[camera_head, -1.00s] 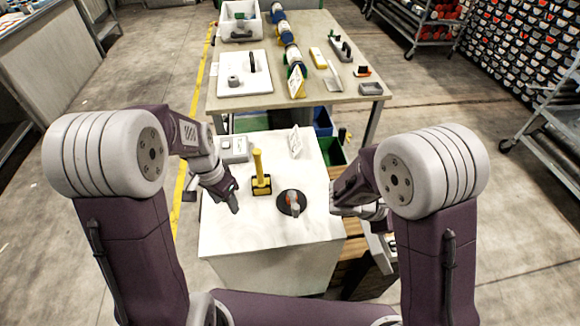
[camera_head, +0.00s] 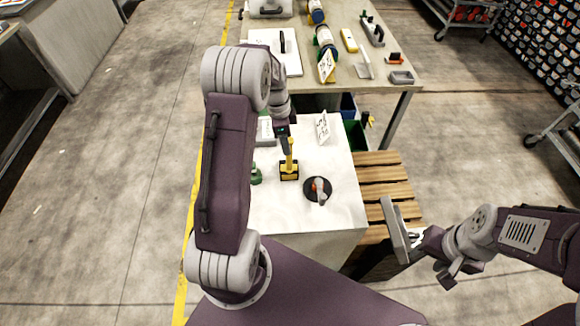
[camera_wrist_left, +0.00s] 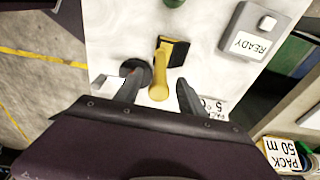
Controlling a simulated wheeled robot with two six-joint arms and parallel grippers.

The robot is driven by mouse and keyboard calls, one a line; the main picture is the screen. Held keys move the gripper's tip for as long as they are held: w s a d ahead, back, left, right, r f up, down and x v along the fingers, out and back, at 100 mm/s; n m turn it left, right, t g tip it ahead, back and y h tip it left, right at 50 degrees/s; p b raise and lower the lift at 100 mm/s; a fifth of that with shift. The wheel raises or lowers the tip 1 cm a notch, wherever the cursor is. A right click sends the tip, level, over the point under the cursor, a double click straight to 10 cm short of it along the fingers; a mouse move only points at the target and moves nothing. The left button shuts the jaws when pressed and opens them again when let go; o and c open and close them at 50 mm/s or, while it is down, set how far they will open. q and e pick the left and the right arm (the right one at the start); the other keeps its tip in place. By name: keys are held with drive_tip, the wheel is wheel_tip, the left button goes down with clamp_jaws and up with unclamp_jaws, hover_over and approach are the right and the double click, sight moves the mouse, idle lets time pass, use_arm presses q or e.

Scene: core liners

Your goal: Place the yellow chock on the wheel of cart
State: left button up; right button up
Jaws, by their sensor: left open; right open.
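The yellow chock (camera_head: 289,170) stands on the white table, with a black-and-yellow base and an upright yellow handle. In the left wrist view its handle (camera_wrist_left: 159,85) points up at the camera, and its base (camera_wrist_left: 173,48) lies beyond. My left gripper (camera_head: 287,142) is open over the chock, with its fingers on either side of the handle top; I cannot tell whether they touch it. My right gripper (camera_head: 404,236) is open, right of the table and away from the chock. A cart at the right edge shows a dark caster wheel (camera_head: 531,141).
A black disc with a grey-and-red part (camera_head: 318,190) stands right of the chock, and a green object (camera_head: 256,174) left of it. A wooden pallet (camera_head: 380,185) is right of the white table (camera_head: 300,218).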

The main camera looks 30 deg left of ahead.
use_arm(q)
drive_tip(key=f, duration=0.3)
drive_tip(key=d+f, duration=0.1)
drive_tip(key=f, duration=0.1)
drive_tip(key=shift+w+p, duration=0.4)
clamp_jaws()
idle(0.9)
